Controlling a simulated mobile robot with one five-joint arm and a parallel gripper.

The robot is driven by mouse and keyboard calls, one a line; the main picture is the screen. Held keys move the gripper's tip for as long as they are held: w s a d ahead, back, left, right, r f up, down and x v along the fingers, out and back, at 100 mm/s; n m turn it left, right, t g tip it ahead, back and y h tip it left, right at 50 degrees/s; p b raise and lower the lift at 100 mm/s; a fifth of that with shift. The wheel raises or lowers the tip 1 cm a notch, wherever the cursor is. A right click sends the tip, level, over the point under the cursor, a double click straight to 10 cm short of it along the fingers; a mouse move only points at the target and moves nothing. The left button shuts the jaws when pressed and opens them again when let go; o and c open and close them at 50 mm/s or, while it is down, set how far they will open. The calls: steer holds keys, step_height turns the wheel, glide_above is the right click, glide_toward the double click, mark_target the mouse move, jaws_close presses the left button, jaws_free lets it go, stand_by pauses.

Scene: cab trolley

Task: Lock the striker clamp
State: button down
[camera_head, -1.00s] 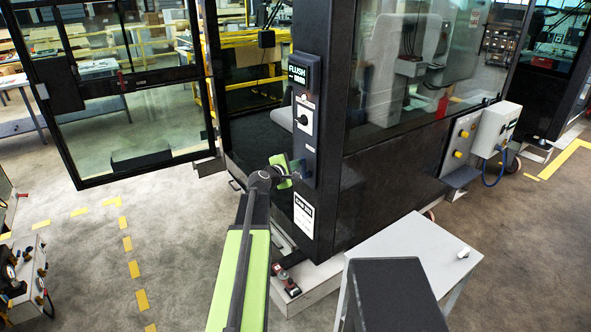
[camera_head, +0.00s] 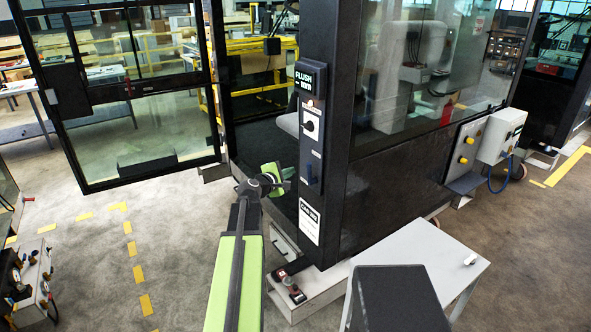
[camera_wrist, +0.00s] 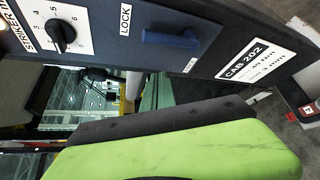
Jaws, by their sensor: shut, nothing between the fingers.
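The dark panel (camera_head: 313,130) on the cab's corner post carries a dial (camera_head: 310,126) with a STRIKER label. Below the dial is a blue lever (camera_head: 311,175), which lies along the panel. In the wrist view the lever (camera_wrist: 170,38) sits between a LOCK label (camera_wrist: 125,20) and a smaller label (camera_wrist: 190,65) that I cannot read. My green and black gripper (camera_head: 281,180) is shut and empty, just left of the panel at about the lever's height. It looks apart from the lever. In the wrist view its body fills the bottom, and the fingertips are not clear.
A FLUSH display (camera_head: 310,77) sits above the dial, and a CAB 202 label (camera_head: 309,222) is below the lever. The glazed door (camera_head: 150,130) stands open at left. A grey table (camera_head: 415,255) stands at front right.

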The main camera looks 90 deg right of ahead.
steer(key=v, duration=0.2)
steer(key=f+v, duration=0.1)
steer(key=v, duration=0.2)
steer(key=shift+w+a+f, duration=0.15)
